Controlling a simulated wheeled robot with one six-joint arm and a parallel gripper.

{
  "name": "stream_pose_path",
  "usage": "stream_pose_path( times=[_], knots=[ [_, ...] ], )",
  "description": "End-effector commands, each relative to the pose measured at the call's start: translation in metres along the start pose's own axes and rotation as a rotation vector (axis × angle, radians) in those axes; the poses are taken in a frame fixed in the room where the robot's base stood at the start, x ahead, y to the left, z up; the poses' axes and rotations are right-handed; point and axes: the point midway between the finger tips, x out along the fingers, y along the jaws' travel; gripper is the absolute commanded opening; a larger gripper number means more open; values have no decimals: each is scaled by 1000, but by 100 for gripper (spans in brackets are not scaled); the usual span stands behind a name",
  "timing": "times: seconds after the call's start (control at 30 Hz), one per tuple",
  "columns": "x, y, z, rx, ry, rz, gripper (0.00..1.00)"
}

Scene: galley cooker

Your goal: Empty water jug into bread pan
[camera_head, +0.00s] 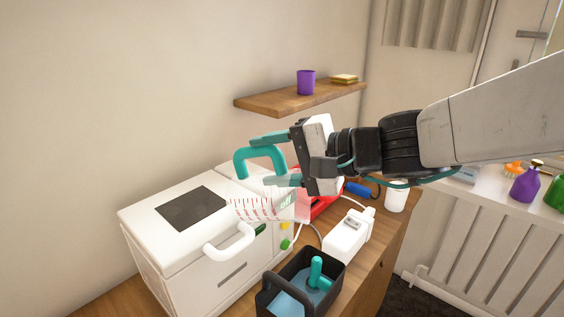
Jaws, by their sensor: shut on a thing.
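The water jug (258,206) is clear with red markings and a teal handle. My gripper (272,160) is shut on the handle and holds the jug in the air, tipped far onto its side with the handle uppermost. I make out no water in its clear body. The bread pan (334,278) is a dark open box at the bottom of the view, below and to the right of the jug. Blue water (284,304) lies in it around a teal upright paddle (316,272). No falling stream shows between jug and pan.
A white bread maker (160,240) with a dark window stands left of the pan. A white box-like device (348,236), a red object (322,205) and a white cup (396,196) stand behind the pan. A wooden shelf (270,102) holds a purple cup (306,83).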

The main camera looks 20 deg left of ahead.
Motion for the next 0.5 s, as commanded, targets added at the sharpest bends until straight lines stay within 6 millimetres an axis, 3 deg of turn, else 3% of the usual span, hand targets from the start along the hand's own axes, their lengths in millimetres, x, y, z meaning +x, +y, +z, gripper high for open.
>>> stream_pose_path(
  times=[0.5],
  knots=[
    [13, -15, -1, -3, 4, 203, 16]
  ],
)
